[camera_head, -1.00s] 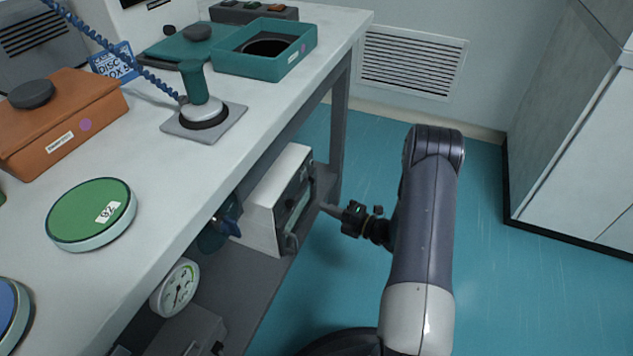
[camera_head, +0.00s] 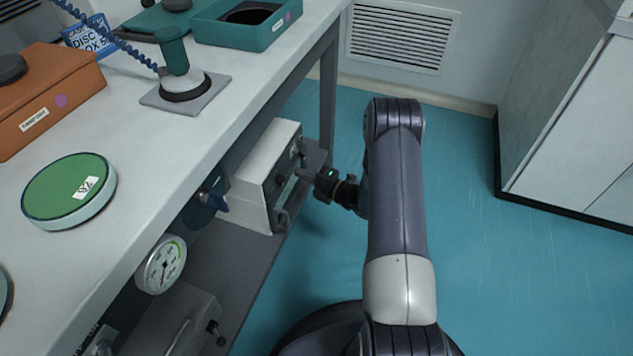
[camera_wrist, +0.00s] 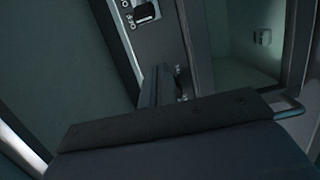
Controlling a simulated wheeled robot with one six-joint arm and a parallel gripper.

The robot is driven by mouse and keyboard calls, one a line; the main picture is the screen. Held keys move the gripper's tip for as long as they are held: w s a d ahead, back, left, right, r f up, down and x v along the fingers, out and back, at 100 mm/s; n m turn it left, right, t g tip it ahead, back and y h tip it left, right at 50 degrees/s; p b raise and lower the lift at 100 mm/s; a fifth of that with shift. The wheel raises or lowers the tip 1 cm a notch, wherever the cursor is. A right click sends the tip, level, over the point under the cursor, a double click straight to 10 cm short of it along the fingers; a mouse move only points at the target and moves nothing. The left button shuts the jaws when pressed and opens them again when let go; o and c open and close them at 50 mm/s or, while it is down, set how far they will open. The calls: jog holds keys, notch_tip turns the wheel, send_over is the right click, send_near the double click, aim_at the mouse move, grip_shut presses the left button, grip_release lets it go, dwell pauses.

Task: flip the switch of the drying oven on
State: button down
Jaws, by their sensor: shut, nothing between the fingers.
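The drying oven (camera_head: 262,170) appears to be the white box with a dark front on the lower shelf under the bench. My gripper (camera_head: 303,173) is shut and empty, its tip pointing left at the upper part of the oven's front. In the head view I cannot tell whether it touches. In the wrist view my shut fingers (camera_wrist: 160,86) lie over a dark panel. The switch's position is too small to tell.
A round dial gauge (camera_head: 161,265) and a grey box (camera_head: 170,320) are nearer on the lower shelf (camera_head: 225,262). The bench leg (camera_head: 328,105) stands behind the oven. The floor (camera_head: 465,230) to the right is clear.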

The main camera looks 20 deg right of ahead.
aim_at(283, 166)
jog(key=b+x, duration=0.1)
jog(key=x, duration=0.2)
jog(key=shift+w+a+f, duration=0.15)
jog(key=shift+w, duration=0.05)
jog(key=d, duration=0.1)
jog(key=w+d, duration=0.1)
jog(key=d, duration=0.1)
jog(key=shift+b, duration=0.35)
jog(key=shift+w+d, duration=0.15)
jog(key=shift+d, duration=0.25)
jog(key=shift+d, duration=0.15)
